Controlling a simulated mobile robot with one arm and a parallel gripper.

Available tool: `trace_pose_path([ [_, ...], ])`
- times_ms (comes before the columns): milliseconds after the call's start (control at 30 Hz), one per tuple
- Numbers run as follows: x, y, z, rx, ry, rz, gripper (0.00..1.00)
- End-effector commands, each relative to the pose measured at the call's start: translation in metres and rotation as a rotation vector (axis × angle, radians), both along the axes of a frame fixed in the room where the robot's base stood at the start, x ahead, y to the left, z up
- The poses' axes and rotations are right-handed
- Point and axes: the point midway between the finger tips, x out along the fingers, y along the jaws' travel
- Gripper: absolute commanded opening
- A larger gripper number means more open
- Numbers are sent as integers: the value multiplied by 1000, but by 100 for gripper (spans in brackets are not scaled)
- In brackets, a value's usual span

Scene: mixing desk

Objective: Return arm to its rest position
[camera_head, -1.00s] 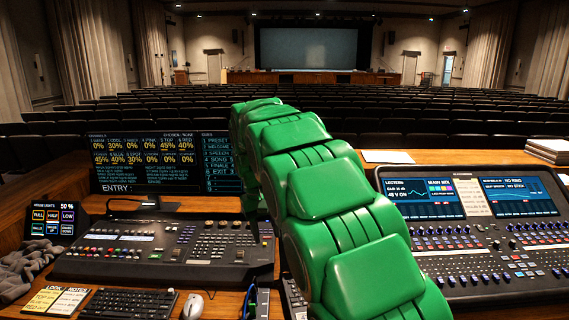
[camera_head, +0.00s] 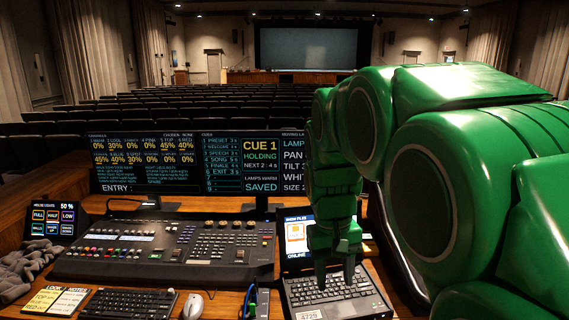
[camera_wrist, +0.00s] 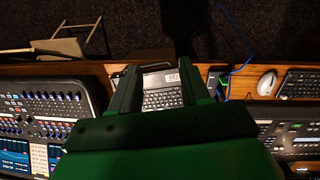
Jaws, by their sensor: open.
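My green arm (camera_head: 430,170) fills the right half of the head view, folded with the forearm hanging down. My gripper (camera_head: 336,278) points down over the keyboard of a small laptop (camera_head: 305,290) at the front of the desk. In the wrist view my gripper (camera_wrist: 158,78) has its two dark fingers apart, with the laptop keyboard (camera_wrist: 165,100) visible between them. Nothing is held. The gap between the fingertips and the keys cannot be judged exactly. The arm hides the right part of the desk.
A lighting console (camera_head: 165,245) stands left of the laptop, with wide monitors (camera_head: 150,165) behind it. A keyboard (camera_head: 128,303) and white mouse (camera_head: 193,305) lie in front. A blue cable (camera_wrist: 238,65) runs beside the laptop. An audio mixer (camera_wrist: 50,110) stands on its other side.

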Motion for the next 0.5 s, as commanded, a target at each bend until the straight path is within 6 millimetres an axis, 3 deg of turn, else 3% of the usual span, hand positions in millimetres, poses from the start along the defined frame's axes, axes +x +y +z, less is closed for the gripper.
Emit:
trace_pose_path([
  [500,-125,-38,-21,33,25,-87,46],
])
